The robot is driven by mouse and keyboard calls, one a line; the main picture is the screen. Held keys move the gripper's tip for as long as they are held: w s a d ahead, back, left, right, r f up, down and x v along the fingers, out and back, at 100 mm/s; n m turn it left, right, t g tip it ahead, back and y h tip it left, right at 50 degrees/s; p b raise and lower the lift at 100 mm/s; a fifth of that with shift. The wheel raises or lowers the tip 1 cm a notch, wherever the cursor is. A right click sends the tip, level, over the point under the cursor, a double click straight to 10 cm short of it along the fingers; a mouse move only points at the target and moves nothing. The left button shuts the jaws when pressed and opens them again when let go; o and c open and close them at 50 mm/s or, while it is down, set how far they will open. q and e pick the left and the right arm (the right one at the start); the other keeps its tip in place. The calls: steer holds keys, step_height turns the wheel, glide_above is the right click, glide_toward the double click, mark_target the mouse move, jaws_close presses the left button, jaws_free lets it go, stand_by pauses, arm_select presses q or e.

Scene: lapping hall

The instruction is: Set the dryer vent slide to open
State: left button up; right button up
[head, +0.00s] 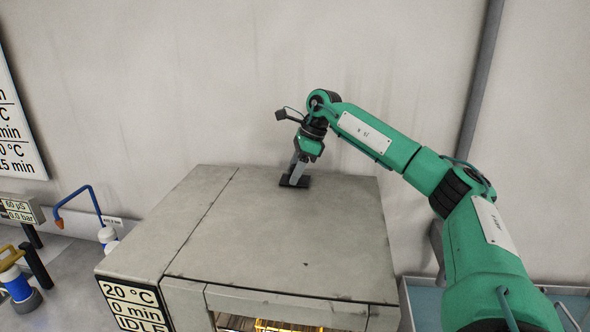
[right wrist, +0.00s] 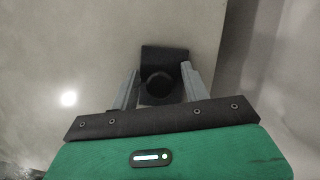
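The dryer (head: 285,225) is a grey box with a flat top. The vent slide (head: 295,181) is a small dark plate on the dryer top near its back edge. In the right wrist view the slide (right wrist: 164,58) shows as a dark plate with a round black knob (right wrist: 159,84). My right gripper (head: 298,172) is directly above the slide. In the right wrist view its two grey fingers (right wrist: 158,88) stand apart on either side of the knob, with a gap visible on both sides. My left gripper is in neither view.
The dryer's front display (head: 137,307) reads 20 °C, 0 min, IDLE. A wall (head: 200,80) stands close behind the dryer. Bottles and a blue bent pipe (head: 82,194) stand to the left. A light blue surface (head: 425,300) lies to the right.

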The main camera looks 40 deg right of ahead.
jaws_close()
steer(key=s+d+b, duration=0.1)
steer(key=s+d, duration=0.1)
steer(key=s+d+b, duration=0.1)
steer(key=s+d, duration=0.1)
steer(key=s, duration=0.1)
steer(key=shift+w, duration=0.1)
steer(key=shift+o, duration=0.7)
jaws_free()
steer(key=shift+s+d, duration=0.1)
steer(key=shift+s, duration=0.1)
